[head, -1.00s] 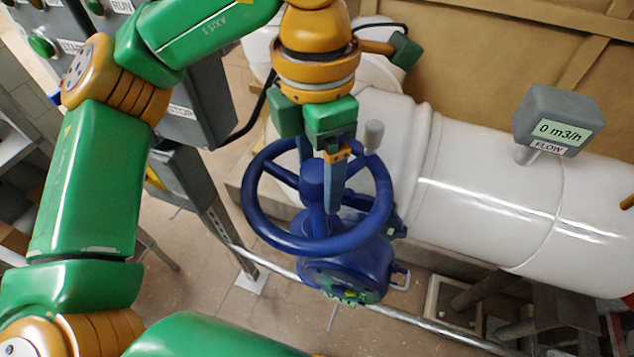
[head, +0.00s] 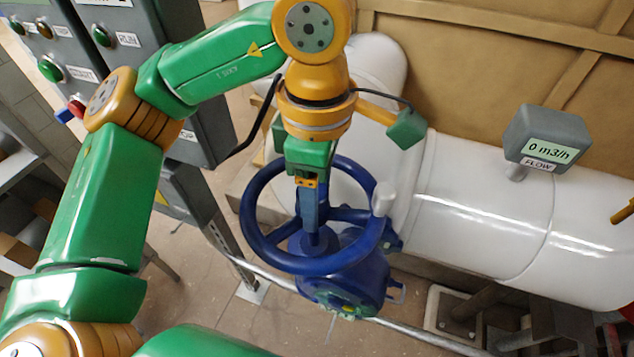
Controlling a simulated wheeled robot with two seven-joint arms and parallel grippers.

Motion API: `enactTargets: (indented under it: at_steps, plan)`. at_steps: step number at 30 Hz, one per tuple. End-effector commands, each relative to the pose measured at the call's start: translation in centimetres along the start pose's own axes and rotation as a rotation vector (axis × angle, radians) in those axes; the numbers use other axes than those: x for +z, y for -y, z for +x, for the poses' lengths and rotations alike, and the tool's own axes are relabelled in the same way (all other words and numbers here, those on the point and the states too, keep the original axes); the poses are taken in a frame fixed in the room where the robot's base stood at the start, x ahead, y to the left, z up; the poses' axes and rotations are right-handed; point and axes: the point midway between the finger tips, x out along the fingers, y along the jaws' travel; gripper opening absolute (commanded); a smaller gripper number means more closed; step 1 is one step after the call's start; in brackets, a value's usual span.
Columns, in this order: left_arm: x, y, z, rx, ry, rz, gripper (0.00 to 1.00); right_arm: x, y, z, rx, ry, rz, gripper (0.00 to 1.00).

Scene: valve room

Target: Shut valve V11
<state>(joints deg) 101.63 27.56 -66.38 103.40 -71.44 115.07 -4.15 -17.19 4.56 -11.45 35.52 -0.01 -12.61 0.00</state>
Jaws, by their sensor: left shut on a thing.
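The valve is a blue handwheel (head: 256,237) with a pale knob (head: 383,199) on its rim, now at the right side. It sits on a blue valve body (head: 352,275) beside a white pipe. No V11 label is readable. My left gripper (head: 310,228) reaches down from above, inside the rim, and is shut on the handwheel close to its hub. Its fingertips partly hide the hub, so the exact grip point is unclear. My right gripper is not in view.
A flow meter (head: 547,138) on the white pipe (head: 480,190) reads 0 m3/h. A grey control cabinet (head: 190,125) with push buttons stands at left, behind my left arm. A metal rail (head: 425,338) runs below the valve. Tan panelling closes off the back.

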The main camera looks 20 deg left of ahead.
Motion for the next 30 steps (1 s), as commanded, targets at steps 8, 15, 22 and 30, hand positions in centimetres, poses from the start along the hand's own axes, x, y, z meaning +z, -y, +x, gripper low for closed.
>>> enactTargets:
  at_steps: [8,15,22,30]
  plan:
    - [-0.1,-0.1,-0.4,0.005,-0.004,0.586,0.0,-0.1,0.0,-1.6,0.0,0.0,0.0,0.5]
    - [-0.1,-0.1,-0.4,0.006,-0.005,0.959,0.0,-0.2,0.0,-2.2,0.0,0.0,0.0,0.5]
    - [-0.1,-0.2,-0.3,0.006,-0.006,1.397,0.0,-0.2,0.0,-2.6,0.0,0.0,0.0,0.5]
    - [-0.1,-0.2,-0.3,0.008,-0.009,1.846,0.0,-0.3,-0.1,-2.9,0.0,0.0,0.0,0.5]
